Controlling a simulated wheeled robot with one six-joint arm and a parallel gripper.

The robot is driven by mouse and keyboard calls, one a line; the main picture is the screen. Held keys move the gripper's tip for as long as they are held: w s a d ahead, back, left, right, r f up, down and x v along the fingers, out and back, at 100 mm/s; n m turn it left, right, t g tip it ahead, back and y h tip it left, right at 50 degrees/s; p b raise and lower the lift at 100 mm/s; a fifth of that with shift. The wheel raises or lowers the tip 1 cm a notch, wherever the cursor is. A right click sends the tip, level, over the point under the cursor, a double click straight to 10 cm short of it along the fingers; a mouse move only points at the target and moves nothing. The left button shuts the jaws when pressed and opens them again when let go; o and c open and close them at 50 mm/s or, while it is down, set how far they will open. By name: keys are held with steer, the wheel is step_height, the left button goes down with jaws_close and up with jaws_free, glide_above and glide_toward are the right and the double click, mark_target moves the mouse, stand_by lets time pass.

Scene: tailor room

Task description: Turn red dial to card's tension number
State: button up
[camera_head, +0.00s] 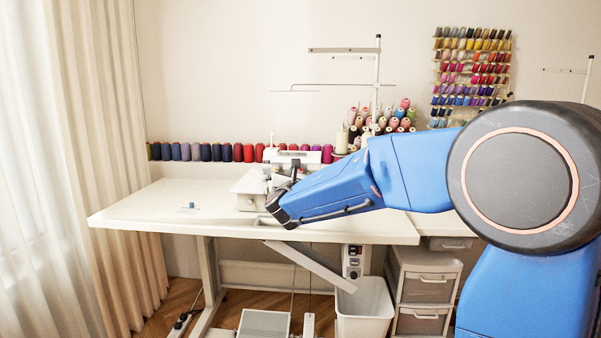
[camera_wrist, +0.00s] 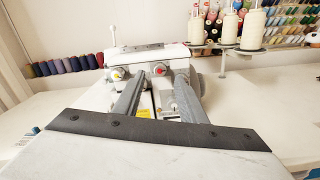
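The white sewing machine (camera_head: 250,187) stands on the table, and its upper front shows in the wrist view (camera_wrist: 142,56). The red dial (camera_wrist: 158,69) is on its front, with a yellowish dial (camera_wrist: 118,73) to its left. My gripper (camera_wrist: 157,82) is open, its two grey fingers pointing at the machine on either side of the red dial's line of sight. I cannot tell any contact. In the head view my gripper (camera_head: 272,202) is in front of the machine. A small pale card (camera_head: 184,210) seems to lie on the table by a blue item (camera_head: 191,205); its number is unreadable.
The white table (camera_head: 140,212) is mostly clear on the left. A row of thread spools (camera_head: 215,152) stands behind the machine, with thread cones (camera_head: 400,120) to the right. A thread stand (camera_head: 377,75) rises behind. A white bin (camera_head: 365,305) stands below.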

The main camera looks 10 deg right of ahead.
mark_target(301, 171)
steer(key=shift+x, duration=2.8)
jaws_close()
